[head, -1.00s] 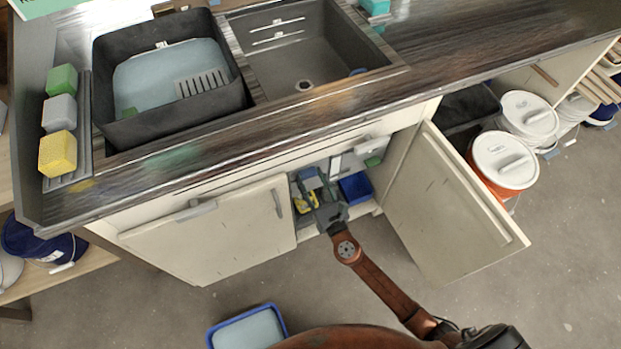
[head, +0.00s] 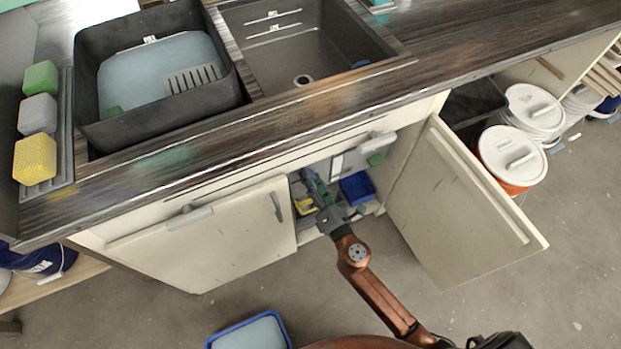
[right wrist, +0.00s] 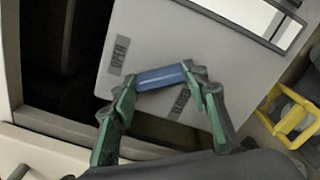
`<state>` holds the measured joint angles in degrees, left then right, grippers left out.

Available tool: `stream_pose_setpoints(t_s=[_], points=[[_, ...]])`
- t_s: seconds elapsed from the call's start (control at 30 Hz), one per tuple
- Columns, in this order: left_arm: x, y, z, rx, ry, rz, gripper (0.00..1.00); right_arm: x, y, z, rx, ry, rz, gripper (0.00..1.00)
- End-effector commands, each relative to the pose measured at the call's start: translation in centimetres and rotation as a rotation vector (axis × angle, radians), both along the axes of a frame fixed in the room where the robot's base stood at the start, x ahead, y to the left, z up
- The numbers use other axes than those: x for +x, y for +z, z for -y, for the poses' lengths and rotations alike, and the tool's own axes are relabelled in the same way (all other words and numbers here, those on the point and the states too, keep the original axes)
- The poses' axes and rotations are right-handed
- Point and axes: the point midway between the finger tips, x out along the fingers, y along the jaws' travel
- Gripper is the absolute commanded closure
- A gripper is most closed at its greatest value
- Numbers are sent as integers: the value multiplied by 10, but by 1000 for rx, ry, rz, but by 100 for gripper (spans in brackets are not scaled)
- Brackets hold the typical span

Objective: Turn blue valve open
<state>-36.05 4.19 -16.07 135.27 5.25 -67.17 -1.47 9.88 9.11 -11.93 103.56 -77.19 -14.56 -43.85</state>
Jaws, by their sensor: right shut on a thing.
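The blue valve (right wrist: 162,77) shows in the right wrist view as a short blue bar handle in front of a grey panel (right wrist: 190,40). It lies nearly level in that picture, slightly higher at its right end. A label reading OPEN (right wrist: 118,55) is to its upper left. A second label (right wrist: 180,103), too dim to read, is below its right part. My right gripper (right wrist: 158,88) has its green fingers shut on the valve, one at each end. In the head view the right gripper (head: 322,203) reaches into the open cabinet and hides the valve. My left gripper is out of view.
Inside are a blue bin (head: 357,188) and a yellow-handled item (head: 304,206), close to the gripper. The counter edge (head: 235,120) overhangs above. A blue-rimmed tub (head: 248,330) is on the floor.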

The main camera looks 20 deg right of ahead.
Motion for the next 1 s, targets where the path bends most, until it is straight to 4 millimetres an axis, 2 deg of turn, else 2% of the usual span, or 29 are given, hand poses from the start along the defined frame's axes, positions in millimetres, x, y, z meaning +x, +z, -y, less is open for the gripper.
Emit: stream_pose_setpoints(t_s=[0.2, 0.5, 0.8, 1.0], points=[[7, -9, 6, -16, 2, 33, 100, 0, -1, 0, 210, -3, -8, 82], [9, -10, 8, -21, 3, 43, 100, 0, 1, 1, 455, -2, -14, 82], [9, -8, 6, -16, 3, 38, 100, 0, 1, 1, 606, -2, -19, 82], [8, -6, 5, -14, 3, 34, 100, 0, 1, 1, 648, -2, -21, 82]])
